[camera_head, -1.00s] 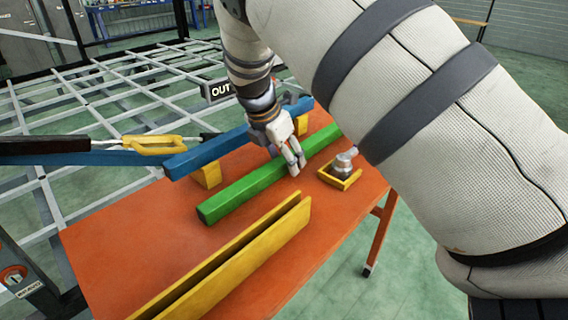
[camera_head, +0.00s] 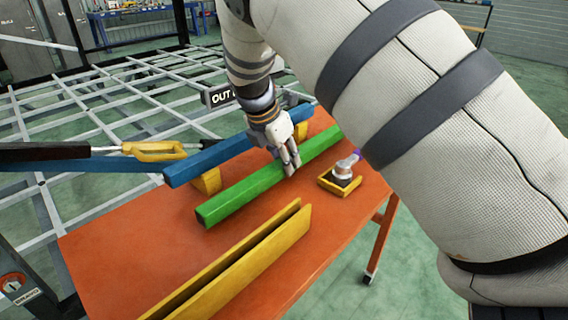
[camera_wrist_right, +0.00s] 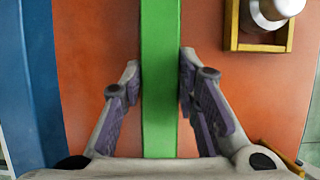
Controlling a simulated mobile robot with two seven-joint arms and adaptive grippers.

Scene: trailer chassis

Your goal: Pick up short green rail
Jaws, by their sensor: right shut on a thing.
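The short green rail (camera_head: 240,193) lies lengthwise on the orange table, between a blue rail and a yellow channel. My right gripper (camera_head: 290,164) is around the rail near its middle, its fingers pointing down. In the right wrist view the green rail (camera_wrist_right: 160,85) runs straight up the picture between the two fingers of the right gripper (camera_wrist_right: 159,70). The fingers are shut on it from both sides. I see no clear gap between the rail and the table. My left gripper is not in view.
A blue rail (camera_head: 215,158) rests on yellow blocks (camera_head: 207,182) behind. The yellow channel (camera_head: 240,262) lies in front. A small yellow holder (camera_head: 328,184) with a grey tool (camera_head: 344,168) stands right of the gripper. The orange table (camera_head: 110,250) is bare at front left.

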